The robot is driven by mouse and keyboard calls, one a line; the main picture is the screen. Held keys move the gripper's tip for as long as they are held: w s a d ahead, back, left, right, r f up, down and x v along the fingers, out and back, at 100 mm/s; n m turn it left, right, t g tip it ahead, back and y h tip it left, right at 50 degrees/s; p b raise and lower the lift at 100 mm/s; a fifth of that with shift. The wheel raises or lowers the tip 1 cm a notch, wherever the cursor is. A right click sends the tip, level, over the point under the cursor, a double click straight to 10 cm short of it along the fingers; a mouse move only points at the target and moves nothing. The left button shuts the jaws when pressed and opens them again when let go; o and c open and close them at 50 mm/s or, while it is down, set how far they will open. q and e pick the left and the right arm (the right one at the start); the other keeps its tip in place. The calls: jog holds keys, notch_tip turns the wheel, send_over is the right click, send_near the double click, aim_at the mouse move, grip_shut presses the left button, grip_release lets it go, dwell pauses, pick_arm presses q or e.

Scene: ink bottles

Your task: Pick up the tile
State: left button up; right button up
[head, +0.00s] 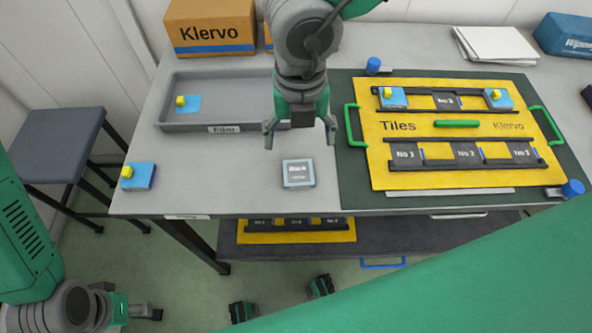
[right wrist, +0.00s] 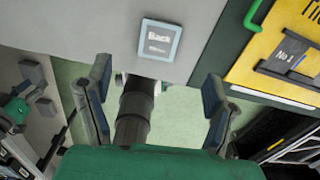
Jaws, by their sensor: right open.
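A square tile (head: 298,173) lies flat on the bare table, with a grey face, a pale blue rim and white lettering. It also shows in the right wrist view (right wrist: 160,40), where the large word reads "Back". My right gripper (head: 300,138) points down with its fingers spread, just behind the tile in the head view; nothing is between its fingers. In the right wrist view the tile lies beyond the spread fingertips (right wrist: 155,85). My left gripper (head: 150,312) is low at the bottom left, away from the table; its finger state is unclear.
Blue tiles with yellow knobs sit in the grey tray (head: 190,127), at the table's left edge (head: 138,177) and on the yellow Tiles board (head: 400,180). Green handles (head: 355,125) flank the board. A Klervo box (head: 210,27) stands behind. Table around the grey tile is clear.

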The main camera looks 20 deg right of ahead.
send_over(299, 172)
notch_tip(299, 172, down, 5)
jog(key=shift+w+r+b, duration=0.1)
jog(key=shift+r+b, duration=0.05)
jog(key=shift+b, duration=0.15)
jog(key=shift+w+d+f, duration=0.1)
jog(key=shift+d+f, duration=0.1)
jog(key=shift+f, duration=0.3)
jog(key=f, duration=0.4)
jog(key=shift+a+f+b, duration=0.2)
jog(key=shift+f+b, duration=0.05)
jog(key=shift+b, duration=0.15)
jog(key=shift+a+f, duration=0.2)
jog(key=c, duration=0.9)
jog(key=shift+d, duration=0.2)
jog(key=c, duration=0.4)
